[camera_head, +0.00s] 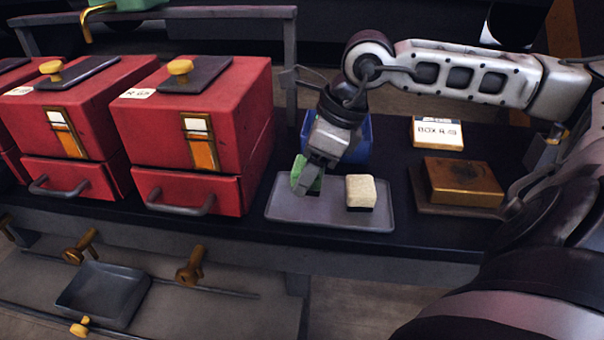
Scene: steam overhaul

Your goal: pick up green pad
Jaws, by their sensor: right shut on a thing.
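The green pad (300,173) is at the left part of a grey tray (292,212) on the dark bench. My right gripper (311,178) is shut on the green pad and covers part of it. The pad stands tilted in the jaws, over the tray; I cannot tell whether it touches the tray. A cream pad with a dark base (361,192) sits on the right part of the same tray. My left gripper is not in view.
Red boxes (198,124) with drawers stand left of the tray. A blue container (357,140) is behind my right gripper. A brass block (463,182) and a labelled white box (437,133) are at right. Below the bench lies a small grey pan (103,293).

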